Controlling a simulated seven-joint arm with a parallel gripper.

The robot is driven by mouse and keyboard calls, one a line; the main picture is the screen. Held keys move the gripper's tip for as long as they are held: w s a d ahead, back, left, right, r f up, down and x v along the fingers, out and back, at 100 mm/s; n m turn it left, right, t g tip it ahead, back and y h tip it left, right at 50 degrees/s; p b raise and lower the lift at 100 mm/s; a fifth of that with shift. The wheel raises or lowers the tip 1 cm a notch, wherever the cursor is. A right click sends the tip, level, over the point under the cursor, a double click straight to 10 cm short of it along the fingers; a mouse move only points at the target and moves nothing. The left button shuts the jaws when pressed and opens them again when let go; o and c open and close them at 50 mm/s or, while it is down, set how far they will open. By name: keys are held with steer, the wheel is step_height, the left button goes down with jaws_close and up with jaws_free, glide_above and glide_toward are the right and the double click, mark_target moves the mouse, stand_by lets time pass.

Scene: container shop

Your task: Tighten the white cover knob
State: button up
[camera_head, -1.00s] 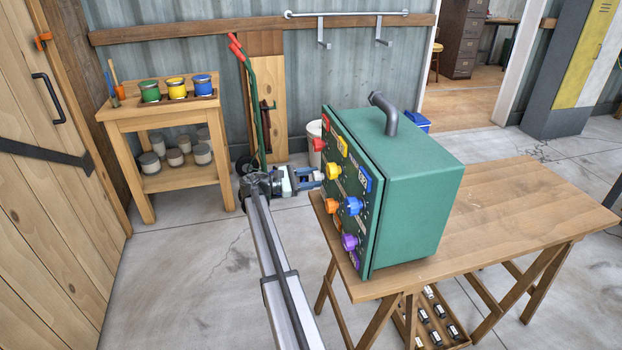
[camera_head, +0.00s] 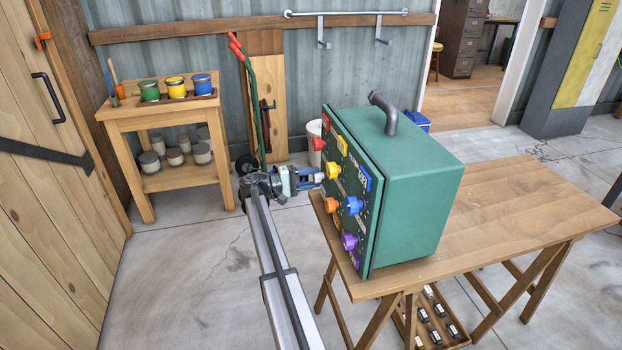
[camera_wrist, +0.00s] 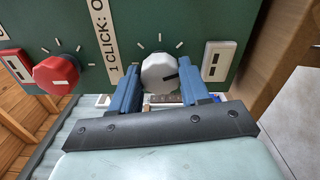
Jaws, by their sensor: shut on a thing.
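The white cover knob (camera_wrist: 159,73) is on the dark green panel of the green box (camera_head: 420,185). It has a dark pointer line and pale tick marks around it. My gripper (camera_wrist: 155,78) is shut on the white knob, with one blue finger on each side of it. In the head view my gripper (camera_head: 312,178) reaches the far part of the panel from the left; the white knob itself is hidden there.
A red knob (camera_wrist: 56,75) sits left of the white one in the wrist view. Yellow (camera_head: 333,170), orange (camera_head: 331,205), blue (camera_head: 354,205) and purple (camera_head: 349,242) knobs stick out of the panel. The box stands on a wooden table (camera_head: 520,215).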

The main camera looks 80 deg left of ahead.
steer(key=shift+m, duration=2)
steer(key=o, duration=1.1)
steer(key=shift+c, duration=0.2)
steer(key=shift+s, duration=0.1)
steer(key=s, duration=1.3)
steer(key=shift+s, duration=0.3)
